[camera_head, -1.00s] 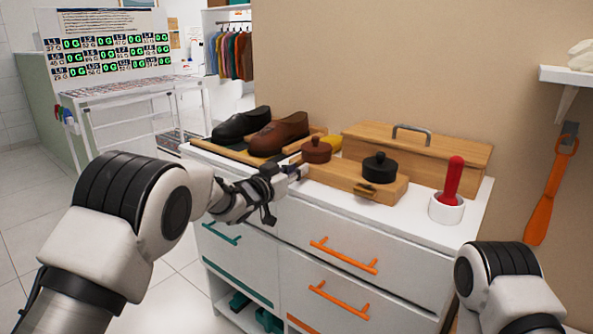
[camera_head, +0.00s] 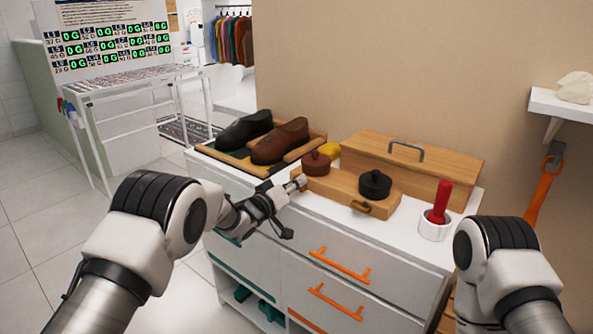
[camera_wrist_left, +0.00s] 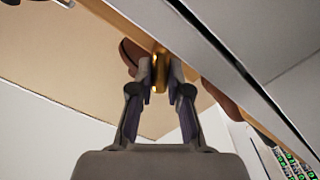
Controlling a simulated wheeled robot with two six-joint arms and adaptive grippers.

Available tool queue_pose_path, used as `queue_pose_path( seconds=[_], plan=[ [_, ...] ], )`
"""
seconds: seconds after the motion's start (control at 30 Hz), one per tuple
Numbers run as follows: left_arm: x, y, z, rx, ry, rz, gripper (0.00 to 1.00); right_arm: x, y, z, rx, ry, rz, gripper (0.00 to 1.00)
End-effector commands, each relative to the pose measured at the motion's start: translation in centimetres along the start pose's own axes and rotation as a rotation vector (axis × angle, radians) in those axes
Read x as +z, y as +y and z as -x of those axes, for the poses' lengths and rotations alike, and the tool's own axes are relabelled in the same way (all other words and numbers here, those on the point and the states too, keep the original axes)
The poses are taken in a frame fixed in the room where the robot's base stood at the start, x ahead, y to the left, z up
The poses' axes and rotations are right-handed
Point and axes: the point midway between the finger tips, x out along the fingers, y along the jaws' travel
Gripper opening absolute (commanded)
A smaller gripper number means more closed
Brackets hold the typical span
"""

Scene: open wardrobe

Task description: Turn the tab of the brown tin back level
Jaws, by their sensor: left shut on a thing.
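The brown tin (camera_head: 316,163), round with a knobbed lid, sits at the left end of a wooden block (camera_head: 340,188) on the white cabinet top. My left gripper (camera_head: 301,182) is at the block's front left, just below the tin. In the left wrist view its fingers (camera_wrist_left: 160,82) are shut on a brass-coloured tab (camera_wrist_left: 160,62). The tab is hidden by the gripper in the head view, and its exact tilt cannot be told. My right arm shows at the lower right, but its gripper is out of view.
A black tin (camera_head: 374,185) with a brass tab (camera_head: 362,207) sits at the block's right end. A wooden box (camera_head: 420,165) stands behind. Shoes (camera_head: 281,141) lie on a tray at left; a red-handled tool (camera_head: 441,202) stands in a white cup (camera_head: 434,229) at right.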

Motion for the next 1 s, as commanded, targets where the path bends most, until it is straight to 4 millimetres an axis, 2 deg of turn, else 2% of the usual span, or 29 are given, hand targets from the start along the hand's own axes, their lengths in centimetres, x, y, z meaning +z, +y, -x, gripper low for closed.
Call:
queue_pose_path(
  seconds=[0.03, 0.4, 0.7, 1.0],
  plan=[
    [-0.2, 0.2, 0.0, -0.002, -0.003, 0.044, 0.00, 0.0, 0.0, 1.1, 0.000, 0.000, 0.000, 0.00],
    [0.0, -0.1, 0.0, -0.003, -0.004, 0.395, 0.00, 0.0, 0.0, 4.0, 0.000, 0.000, 0.000, 0.00],
    [0.2, -0.3, 0.0, -0.002, -0.004, 0.668, 0.00, 0.0, 0.0, 5.3, 0.000, 0.000, 0.000, 0.00],
    [0.5, -0.4, 0.0, -0.003, -0.004, 0.864, 0.00, 0.0, 0.0, 6.0, 0.000, 0.000, 0.000, 0.00]
  ],
)
